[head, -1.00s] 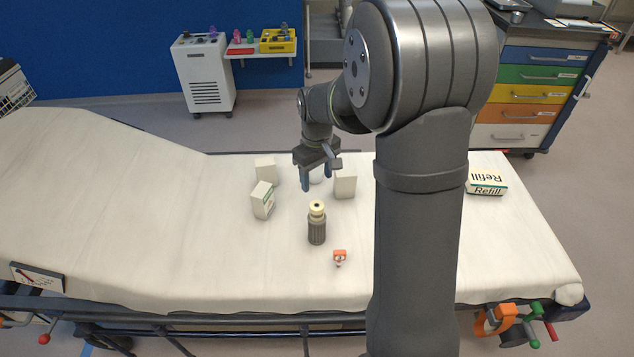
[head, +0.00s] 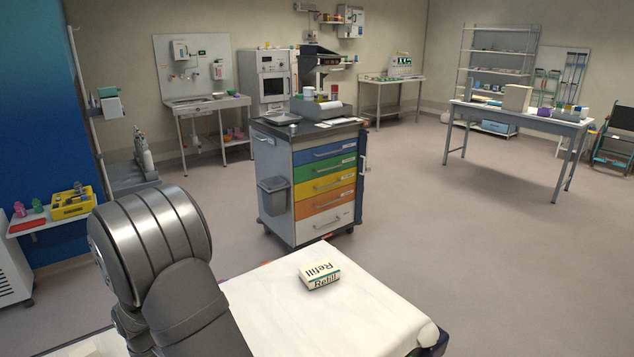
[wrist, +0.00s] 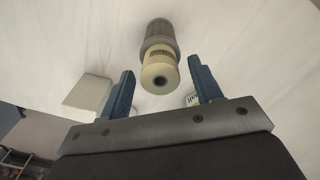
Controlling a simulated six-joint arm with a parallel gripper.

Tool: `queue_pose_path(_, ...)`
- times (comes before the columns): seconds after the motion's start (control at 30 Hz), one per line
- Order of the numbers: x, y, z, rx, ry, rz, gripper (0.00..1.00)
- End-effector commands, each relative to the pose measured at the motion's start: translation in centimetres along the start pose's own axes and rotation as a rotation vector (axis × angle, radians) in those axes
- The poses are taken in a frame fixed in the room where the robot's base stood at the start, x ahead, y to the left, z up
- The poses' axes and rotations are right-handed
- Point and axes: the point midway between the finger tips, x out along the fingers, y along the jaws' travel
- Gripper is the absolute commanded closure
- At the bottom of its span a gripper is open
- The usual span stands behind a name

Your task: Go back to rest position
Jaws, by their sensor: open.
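My gripper (wrist: 162,92) shows in the wrist view, with its two blue fingers spread apart and nothing between them. In the head view my arm's large grey joint fills the lower left, and my gripper is out of that picture.
A Refill box (head: 320,276) lies on the stretcher (head: 370,317) near its end. A drawer cart (head: 325,180) stands beyond it. In the wrist view a white box (wrist: 88,92) is left of the fingers, and a partly hidden white item (wrist: 192,100) is behind the right finger.

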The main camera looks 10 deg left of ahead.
Motion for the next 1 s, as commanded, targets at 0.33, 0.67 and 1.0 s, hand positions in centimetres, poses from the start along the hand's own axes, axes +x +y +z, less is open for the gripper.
queue_pose_path(0.33,-2.4,0.0,0.0,0.0,0.001,0.001,0.42)
queue_pose_path(0.67,-3.0,0.0,0.0,0.0,0.0,0.0,0.42)
queue_pose_path(1.0,-1.5,0.0,0.1,0.0,-0.003,-0.001,0.42)
